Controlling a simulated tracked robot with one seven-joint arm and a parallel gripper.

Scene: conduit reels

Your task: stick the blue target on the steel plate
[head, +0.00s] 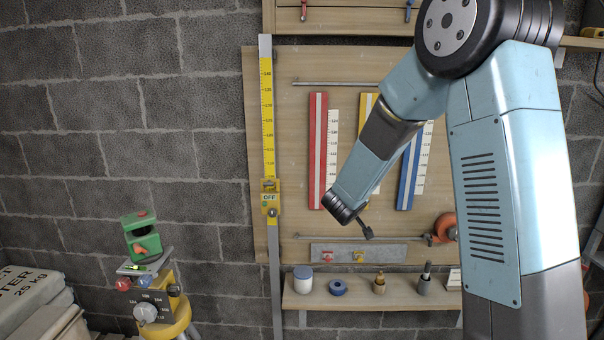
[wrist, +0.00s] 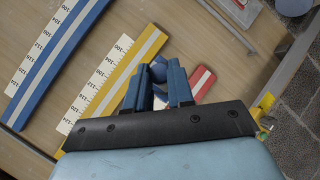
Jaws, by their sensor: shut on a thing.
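The steel plate (head: 340,252) is a grey strip low on the wooden board. A red target (head: 327,257) and a yellow target (head: 358,257) sit on it. Part of the plate (wrist: 232,12) shows at the top of the wrist view. My gripper (head: 367,232) is in front of the board, above and slightly right of the plate in the head view. In the wrist view my gripper (wrist: 160,78) is shut on a small blue piece (wrist: 158,70), which looks like the blue target. The fingers partly hide it. In the head view it cannot be made out.
Red (head: 318,150) and blue (head: 408,175) bars with scales hang on the board, with a yellow one partly behind my arm. A thin rod (head: 335,238) runs above the plate. A shelf (head: 310,300) with small items is below. A yellow measuring staff (head: 268,130) stands left.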

